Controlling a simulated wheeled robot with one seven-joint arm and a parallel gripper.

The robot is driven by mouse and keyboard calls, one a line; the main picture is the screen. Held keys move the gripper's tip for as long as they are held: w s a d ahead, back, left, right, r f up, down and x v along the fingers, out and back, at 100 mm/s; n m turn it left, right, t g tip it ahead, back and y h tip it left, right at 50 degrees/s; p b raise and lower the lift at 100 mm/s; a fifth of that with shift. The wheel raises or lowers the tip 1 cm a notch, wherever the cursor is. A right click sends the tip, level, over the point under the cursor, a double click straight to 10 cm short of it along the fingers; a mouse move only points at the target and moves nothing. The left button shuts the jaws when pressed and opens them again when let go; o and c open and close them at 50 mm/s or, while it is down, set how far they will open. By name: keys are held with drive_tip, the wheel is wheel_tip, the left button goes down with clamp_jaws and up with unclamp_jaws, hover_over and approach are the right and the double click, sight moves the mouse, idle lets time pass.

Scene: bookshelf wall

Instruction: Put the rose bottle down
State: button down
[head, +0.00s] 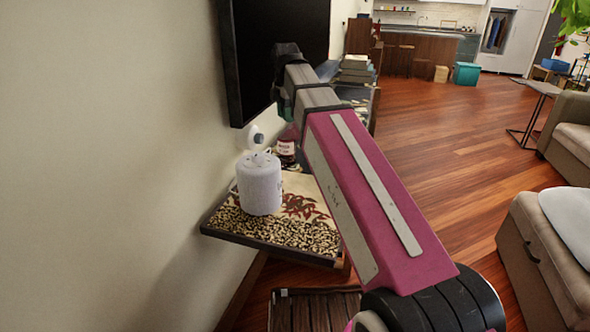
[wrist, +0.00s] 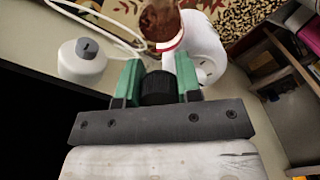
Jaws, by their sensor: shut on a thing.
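The rose bottle (head: 287,147) shows in the head view beside the wall, with dark red contents and a pale label. Its top is hidden behind my arm. In the wrist view my gripper (wrist: 158,86), with green fingers, is shut on the bottle's black cap. The reddish-brown body of the rose bottle (wrist: 161,22) extends beyond the fingers toward the patterned surface. I cannot tell whether its base touches that surface.
A patterned shelf top (head: 285,235) carries a white cylinder (head: 260,187) close to the bottle. A black screen (head: 262,55) hangs on the wall.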

sight(287, 139)
drive_tip(key=shift+f, duration=4.75)
drive_tip(key=c, duration=0.8)
unclamp_jaws()
wheel_tip(287, 139, up, 12)
drive_tip(key=shift+r, duration=0.15)
drive_tip(key=shift+d, duration=0.1)
